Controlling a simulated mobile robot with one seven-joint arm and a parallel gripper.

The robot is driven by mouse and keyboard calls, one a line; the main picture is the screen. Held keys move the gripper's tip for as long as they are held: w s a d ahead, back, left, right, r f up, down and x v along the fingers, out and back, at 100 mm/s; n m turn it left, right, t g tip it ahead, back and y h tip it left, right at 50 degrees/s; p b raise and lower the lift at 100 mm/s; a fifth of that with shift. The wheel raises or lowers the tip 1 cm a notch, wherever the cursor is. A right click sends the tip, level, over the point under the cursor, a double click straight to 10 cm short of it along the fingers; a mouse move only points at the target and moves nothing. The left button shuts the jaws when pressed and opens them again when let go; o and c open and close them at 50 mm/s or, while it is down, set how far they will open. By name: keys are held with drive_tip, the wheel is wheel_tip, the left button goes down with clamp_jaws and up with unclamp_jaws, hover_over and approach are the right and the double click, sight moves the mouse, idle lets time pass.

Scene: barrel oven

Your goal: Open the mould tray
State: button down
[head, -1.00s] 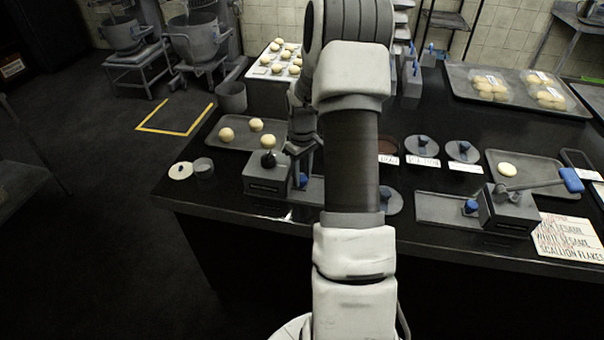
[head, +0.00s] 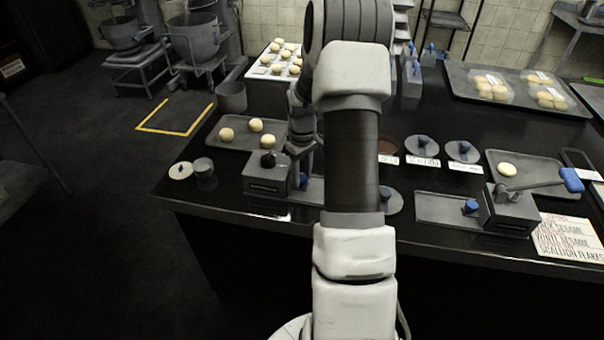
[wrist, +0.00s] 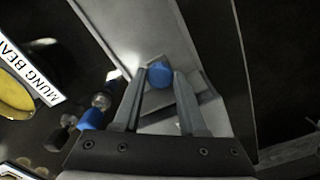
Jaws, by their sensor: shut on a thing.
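The mould tray (head: 316,187) is a flat grey slide extending right from a dark grey box (head: 267,177) at the counter's left front. It has a blue knob (head: 303,180), partly hidden by my arm in the head view. My gripper (wrist: 160,78) points down at the knob. In the wrist view, the blue knob (wrist: 159,74) sits between my fingertips, which are shut on it. Part of the tray is hidden behind my arm.
A similar grey box (head: 508,207) with a blue-ended lever stands at right. A tray of dough balls (head: 234,137) lies behind the left box. Small round containers (head: 203,168) stand left of it. The counter's front edge is close.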

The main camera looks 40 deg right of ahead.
drive_tip(key=shift+r, duration=0.1)
drive_tip(key=s+d, duration=0.2)
drive_tip(key=s, duration=0.1)
drive_tip(key=s+d, duration=0.5)
drive_tip(key=shift+s+d+p, duration=0.3)
drive_tip(key=shift+s+p, duration=0.1)
drive_tip(key=c, duration=0.7)
unclamp_jaws()
drive_tip(key=shift+c, duration=0.2)
wheel_tip(320, 180, up, 17)
drive_tip(key=p, duration=0.1)
drive_tip(key=shift+r, duration=0.2)
